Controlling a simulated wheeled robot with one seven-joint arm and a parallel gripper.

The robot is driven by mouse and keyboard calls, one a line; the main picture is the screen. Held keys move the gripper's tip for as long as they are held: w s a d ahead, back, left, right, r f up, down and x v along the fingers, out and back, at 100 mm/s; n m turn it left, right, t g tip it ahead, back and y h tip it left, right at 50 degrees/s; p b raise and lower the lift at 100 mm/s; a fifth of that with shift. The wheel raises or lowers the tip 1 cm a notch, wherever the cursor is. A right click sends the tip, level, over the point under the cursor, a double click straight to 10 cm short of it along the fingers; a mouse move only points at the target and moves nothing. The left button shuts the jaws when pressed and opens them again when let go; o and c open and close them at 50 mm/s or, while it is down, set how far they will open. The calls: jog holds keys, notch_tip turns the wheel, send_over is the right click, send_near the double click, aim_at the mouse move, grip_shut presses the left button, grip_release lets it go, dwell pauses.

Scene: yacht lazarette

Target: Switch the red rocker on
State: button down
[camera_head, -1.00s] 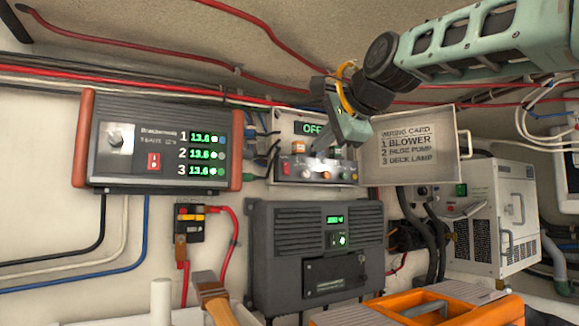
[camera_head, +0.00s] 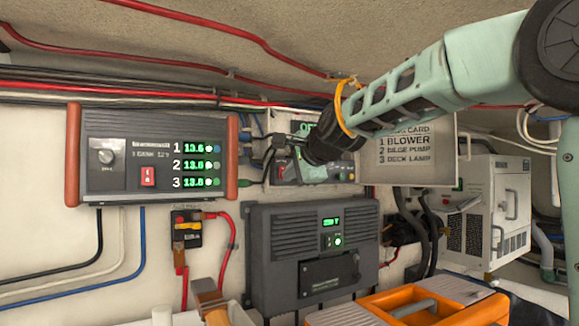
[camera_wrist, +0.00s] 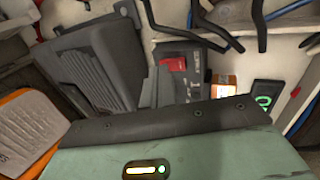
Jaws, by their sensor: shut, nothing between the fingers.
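The small switch panel (camera_head: 342,172) on the wall has a green-lit display (camera_head: 304,127), partly covered by my arm; only the start of its word shows. A red rocker (camera_head: 282,172) sits at the panel's left end, and it shows in the wrist view (camera_wrist: 173,65). I cannot tell which side of it is pressed. My gripper (camera_head: 306,165) is shut and empty, in front of the panel close to the rocker's right. In the wrist view its grey fingers (camera_wrist: 157,88) point toward the rocker; contact is not clear. My wrist hides the panel's middle.
A grey charger unit (camera_head: 125,190) at left has another red rocker (camera_head: 148,177) and several green readouts. A dark grey box (camera_head: 270,265) is mounted below the panel. An open lid with a wiring card (camera_head: 408,142) is at right. An orange toolbox (camera_head: 385,303) stands below.

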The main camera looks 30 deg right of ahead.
jog(key=shift+w, duration=0.3)
jog(key=shift+f+b, duration=0.2)
jog(key=shift+b, duration=0.1)
jog(key=shift+w+f+t+b, duration=0.15)
jog(key=shift+f+t+b, duration=0.15)
jog(key=shift+b, duration=0.75)
jog(key=shift+w+t+b, duration=0.1)
jog(key=shift+t+b, duration=0.2)
jog(key=shift+b, duration=1.4)
jog(key=shift+f, duration=0.1)
